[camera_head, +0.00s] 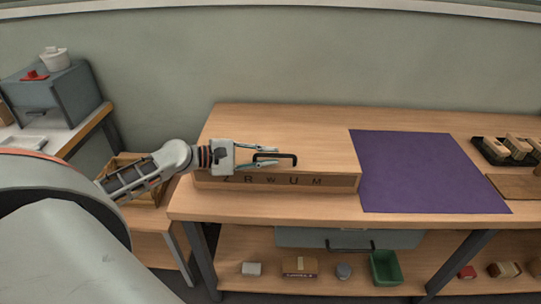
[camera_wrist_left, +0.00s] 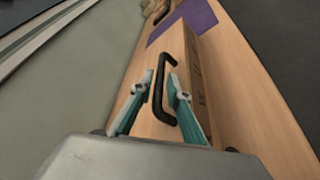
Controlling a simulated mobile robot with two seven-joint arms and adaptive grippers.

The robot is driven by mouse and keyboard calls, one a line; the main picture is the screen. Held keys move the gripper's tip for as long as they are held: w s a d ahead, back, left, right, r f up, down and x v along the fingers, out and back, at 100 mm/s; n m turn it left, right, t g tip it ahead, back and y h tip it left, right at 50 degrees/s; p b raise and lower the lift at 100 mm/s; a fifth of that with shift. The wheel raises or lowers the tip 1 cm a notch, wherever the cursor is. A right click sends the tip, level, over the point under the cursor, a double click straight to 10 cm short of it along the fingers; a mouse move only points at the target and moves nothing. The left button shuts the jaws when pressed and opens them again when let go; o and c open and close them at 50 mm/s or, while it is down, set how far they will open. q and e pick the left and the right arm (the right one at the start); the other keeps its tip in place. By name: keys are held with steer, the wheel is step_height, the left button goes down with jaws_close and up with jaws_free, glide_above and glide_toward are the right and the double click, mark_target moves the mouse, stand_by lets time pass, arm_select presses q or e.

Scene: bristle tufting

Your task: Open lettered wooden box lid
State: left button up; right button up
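The wooden box (camera_head: 332,178) stands at the left of the workbench, with dark letters along its front face. Its lid (camera_head: 320,135) lies flat on top, looks closed and carries a black bar handle (camera_head: 290,157). My left gripper (camera_head: 274,156) is open at the handle. In the left wrist view the black handle (camera_wrist_left: 161,88) stands between the two spread teal fingers of my left gripper (camera_wrist_left: 162,85). I cannot tell whether a finger touches it. My right gripper is in neither view.
A purple mat (camera_head: 425,175) lies right of the box. A black tray (camera_head: 500,150) with wooden pieces is at the far right. The lower shelf holds a green bin (camera_head: 385,268) and small items. A side table with a grey box (camera_head: 52,95) stands at left.

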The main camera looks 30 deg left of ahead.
arm_select(q)
steer(key=shift+w+d, duration=0.3)
steer(key=shift+w, duration=0.05)
jaws_close()
